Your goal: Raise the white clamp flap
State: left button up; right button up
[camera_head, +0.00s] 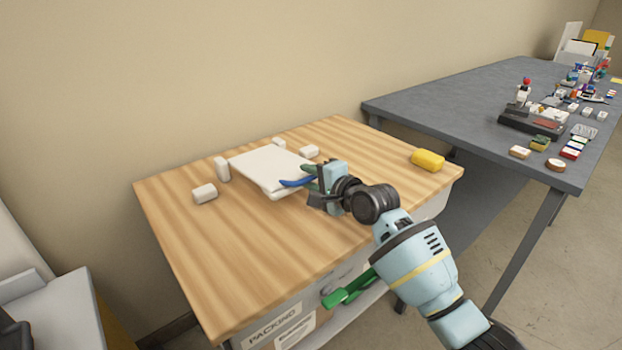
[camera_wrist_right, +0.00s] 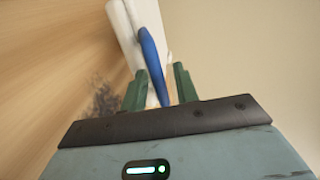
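The white clamp flap (camera_head: 268,164) looks like a flat white plate lying low over a white base on the wooden table. A blue curved handle (camera_head: 293,183) sticks out from its right side. It also shows in the right wrist view (camera_wrist_right: 151,50), joined to the white piece (camera_wrist_right: 127,22). My right gripper (camera_head: 311,178) is at this handle, with its green fingers (camera_wrist_right: 160,88) apart. The handle runs between the fingers, closer to the left one in the wrist view, with a gap to the right one. My left gripper is not in view.
Small white blocks (camera_head: 205,194) stand around the flap. A yellow block (camera_head: 428,160) lies at the table's right. A bright green handle (camera_head: 350,287) juts from the table's front, below my right arm. A grey table (camera_head: 440,103) with many small items stands at right. The table's front left (camera_head: 215,265) is clear.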

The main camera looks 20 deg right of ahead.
grip_shut()
